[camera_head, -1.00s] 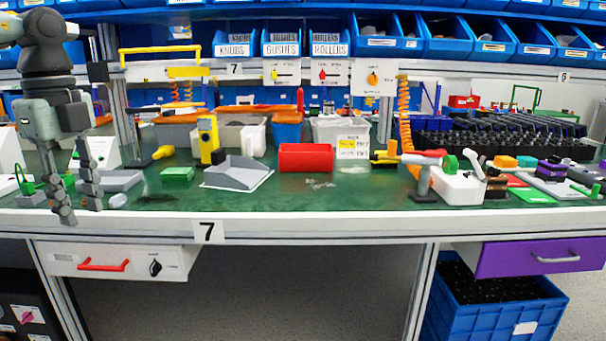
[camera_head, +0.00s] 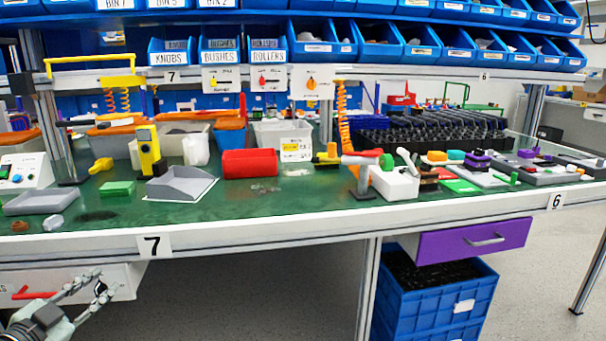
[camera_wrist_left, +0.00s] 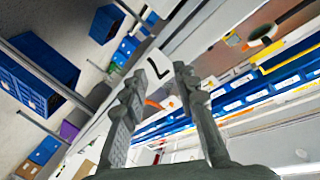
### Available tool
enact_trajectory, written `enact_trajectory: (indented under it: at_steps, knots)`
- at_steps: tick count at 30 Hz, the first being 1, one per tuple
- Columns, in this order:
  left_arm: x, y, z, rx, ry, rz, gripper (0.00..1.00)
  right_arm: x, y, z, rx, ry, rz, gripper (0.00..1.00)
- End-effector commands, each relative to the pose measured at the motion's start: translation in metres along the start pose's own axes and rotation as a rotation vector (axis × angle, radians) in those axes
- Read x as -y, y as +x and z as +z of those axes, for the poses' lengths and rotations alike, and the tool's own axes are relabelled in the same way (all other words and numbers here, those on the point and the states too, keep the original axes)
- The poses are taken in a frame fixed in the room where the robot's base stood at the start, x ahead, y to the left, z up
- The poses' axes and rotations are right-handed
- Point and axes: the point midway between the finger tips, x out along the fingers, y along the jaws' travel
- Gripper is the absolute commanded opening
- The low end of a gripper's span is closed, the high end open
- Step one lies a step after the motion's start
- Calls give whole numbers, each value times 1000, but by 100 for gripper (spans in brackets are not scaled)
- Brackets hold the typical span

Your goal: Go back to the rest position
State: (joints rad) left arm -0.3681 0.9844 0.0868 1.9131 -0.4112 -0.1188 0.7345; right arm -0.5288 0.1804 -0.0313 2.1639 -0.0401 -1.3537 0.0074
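My left gripper (camera_head: 103,281) is low at the left of the head view, below the bench's front edge and in front of the white drawer panel (camera_head: 128,277). Its two fingers are apart with nothing between them. They also show apart and empty in the left wrist view (camera_wrist_left: 155,75). The black rotary switch on the white panel does not show now. My right gripper is in neither view.
The green bench top (camera_head: 260,205) holds a grey tray (camera_head: 44,202), a red bin (camera_head: 250,163) and several tools. A purple drawer (camera_head: 472,240) and a blue crate (camera_head: 435,300) are under it at the right. Grey floor (camera_head: 535,285) is clear at the right.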

Motion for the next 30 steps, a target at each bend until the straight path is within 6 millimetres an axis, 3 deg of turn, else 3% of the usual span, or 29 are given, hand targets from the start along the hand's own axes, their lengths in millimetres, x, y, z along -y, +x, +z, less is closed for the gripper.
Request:
enact_trajectory:
  at_steps: [1, 3, 6, 10, 15, 18, 23, 30]
  knots:
    - [-19, -11, 34, 113, -74, -65, 29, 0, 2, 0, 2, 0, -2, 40]
    - [-46, -28, 76, 273, -137, -120, 29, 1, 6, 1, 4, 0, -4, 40]
    - [-97, -59, 125, 497, -214, -134, 29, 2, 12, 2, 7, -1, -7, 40]
    - [-176, -105, 163, 762, -300, -69, 29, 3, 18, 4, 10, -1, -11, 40]
    - [-270, -161, 172, 1018, -383, 92, 29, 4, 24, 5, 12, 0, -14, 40]
    - [-308, -184, 167, 1106, -413, 179, 29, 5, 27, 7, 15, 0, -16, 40]
    - [-336, -201, 160, 1167, -432, 254, 29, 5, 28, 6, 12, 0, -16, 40]
    - [-338, -203, 160, 1174, -433, 262, 29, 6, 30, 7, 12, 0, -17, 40]
